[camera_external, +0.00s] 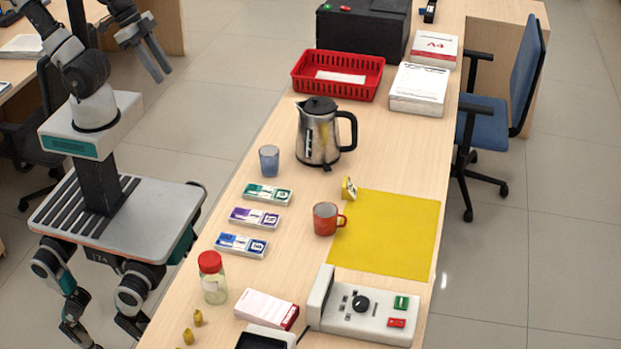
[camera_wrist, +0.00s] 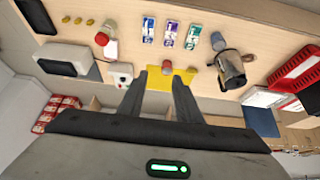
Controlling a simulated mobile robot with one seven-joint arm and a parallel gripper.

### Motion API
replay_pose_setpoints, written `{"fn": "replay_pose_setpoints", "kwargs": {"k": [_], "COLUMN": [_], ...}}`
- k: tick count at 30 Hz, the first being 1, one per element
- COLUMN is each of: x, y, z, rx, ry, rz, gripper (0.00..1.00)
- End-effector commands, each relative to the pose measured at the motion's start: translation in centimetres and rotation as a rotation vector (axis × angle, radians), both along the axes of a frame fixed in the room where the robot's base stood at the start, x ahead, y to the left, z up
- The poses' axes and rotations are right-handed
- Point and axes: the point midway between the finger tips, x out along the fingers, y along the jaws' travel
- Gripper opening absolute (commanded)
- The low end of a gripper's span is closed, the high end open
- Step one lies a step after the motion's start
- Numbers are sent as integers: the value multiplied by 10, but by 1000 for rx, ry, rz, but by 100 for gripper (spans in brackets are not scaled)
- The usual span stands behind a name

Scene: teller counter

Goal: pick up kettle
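The kettle (camera_external: 318,137) is silver with a black lid, base and handle. It stands upright on the counter, and its handle points right in the external view. In the wrist view the kettle (camera_wrist: 231,72) is right of my fingers, partly overlapping the glass. My gripper (camera_external: 158,63) is raised off the counter, at the upper left of the external view, well apart from the kettle. In the wrist view my gripper (camera_wrist: 164,82) shows two dark fingers spread with a gap between them. Nothing is between them at close range.
A blue glass (camera_external: 269,161) stands close left of the kettle. A red basket (camera_external: 337,88) is behind it. A red mug (camera_external: 326,219), a yellow mat (camera_external: 398,240) and several banknote bundles (camera_external: 255,218) lie nearer the camera. Bare counter lies right of the kettle.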

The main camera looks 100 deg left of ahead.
Motion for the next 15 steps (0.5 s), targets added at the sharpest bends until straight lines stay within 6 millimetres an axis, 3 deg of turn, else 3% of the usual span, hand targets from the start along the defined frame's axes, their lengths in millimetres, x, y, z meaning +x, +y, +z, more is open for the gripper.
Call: {"fn": "replay_pose_setpoints", "kwargs": {"k": [2, 3, 11, 15], "x": [0, 0, 0, 12], "y": [0, 0, 0, 7], "z": [0, 0, 0, -5], "rx": [0, 0, 0, 29], "ry": [0, 0, 0, 19], "rz": [0, 0, 0, -27], "gripper": [33, 40, 40, 40]}}
